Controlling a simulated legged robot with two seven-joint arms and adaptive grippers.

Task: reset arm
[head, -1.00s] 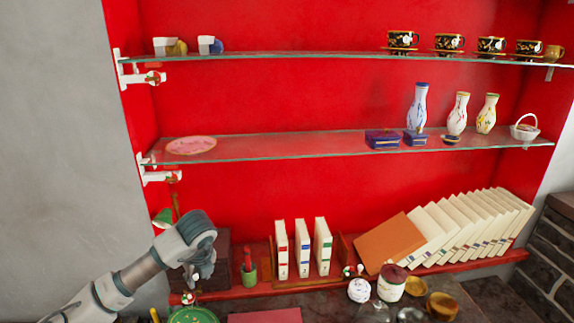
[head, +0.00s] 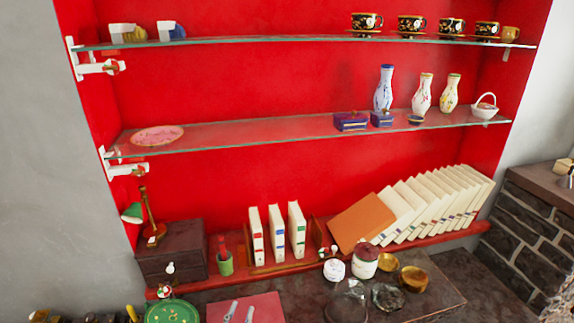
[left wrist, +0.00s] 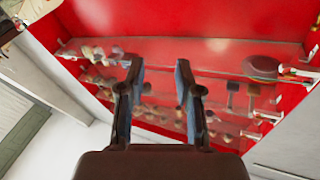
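My left gripper (left wrist: 160,66) shows in the left wrist view. Its two dark fingers stand apart with nothing between them, so it is open and empty. Behind the fingers are the red wall (left wrist: 190,22) and a glass shelf with small blurred objects, well away from the fingertips. In the head view I cannot make out either arm or gripper. My right gripper is in neither view.
Glass shelves hold cups (head: 411,23), vases (head: 383,90) and a pink plate (head: 157,136). Below are books (head: 277,232), a green lamp (head: 132,213), a dark box (head: 171,250) and jars (head: 365,259). Near the bottom edge lie a green plate (head: 172,313) and a red mat (head: 268,308).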

